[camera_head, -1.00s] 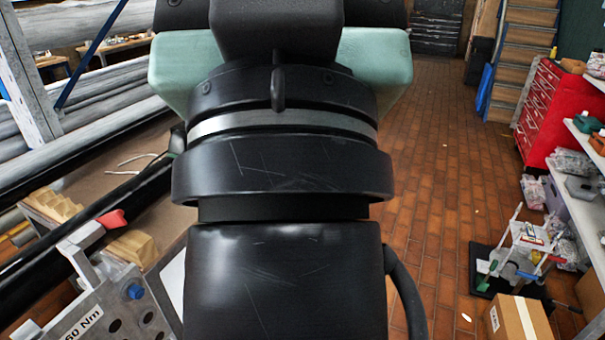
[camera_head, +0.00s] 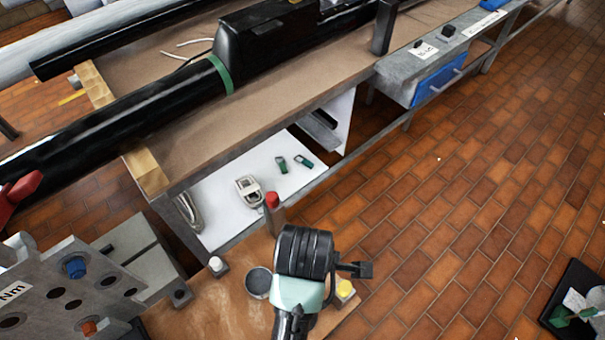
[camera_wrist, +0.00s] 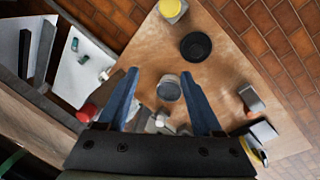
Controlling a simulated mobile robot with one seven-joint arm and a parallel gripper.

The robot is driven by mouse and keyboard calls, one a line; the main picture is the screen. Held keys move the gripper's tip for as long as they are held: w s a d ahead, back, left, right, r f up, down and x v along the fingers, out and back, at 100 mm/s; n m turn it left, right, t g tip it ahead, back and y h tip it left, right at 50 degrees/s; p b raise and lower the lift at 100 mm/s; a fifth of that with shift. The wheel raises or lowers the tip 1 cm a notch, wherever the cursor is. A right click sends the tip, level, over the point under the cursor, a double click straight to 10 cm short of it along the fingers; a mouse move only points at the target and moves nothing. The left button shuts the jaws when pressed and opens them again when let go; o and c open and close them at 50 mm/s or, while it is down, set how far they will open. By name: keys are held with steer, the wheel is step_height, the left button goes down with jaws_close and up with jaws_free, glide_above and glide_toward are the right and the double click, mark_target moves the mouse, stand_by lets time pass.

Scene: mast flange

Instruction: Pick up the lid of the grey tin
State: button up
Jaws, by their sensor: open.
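The grey tin (camera_head: 259,282) stands on a brown wooden board, just left of my wrist in the head view. In the wrist view the tin (camera_wrist: 169,88) shows from above, between and beyond my blue fingers. Its top looks grey inside a pale rim; I cannot tell whether this is a seated lid. A black round disc (camera_wrist: 196,47) lies on the board beyond the tin, apart from it. My gripper (camera_wrist: 160,73) is open and empty above the board. Its fingers are hidden in the head view.
On the board (camera_head: 185,318) stand a yellow-topped jar (camera_wrist: 172,8), a red-topped item (camera_head: 273,202) and a white-capped item (camera_head: 217,265). A grey block (camera_wrist: 250,97) lies to the right in the wrist view. A workbench (camera_head: 190,160) with a lower shelf stands behind.

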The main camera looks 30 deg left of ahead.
steer(key=s+f, duration=0.1)
steer(key=f, duration=0.2)
steer(key=s+f+n+g+b, duration=0.1)
steer(key=s+f, duration=0.1)
steer(key=f, duration=0.2)
steer(key=s+d+f+n+g, duration=0.1)
steer(key=s+f, duration=0.1)
steer(key=f, duration=0.1)
steer(key=shift+f+h, duration=0.2)
steer(key=shift+h, duration=0.2)
steer(key=shift+w+d+f+b, duration=0.1)
steer(key=shift+f+b, duration=0.45)
steer(key=shift+f, duration=2.35)
jaws_close()
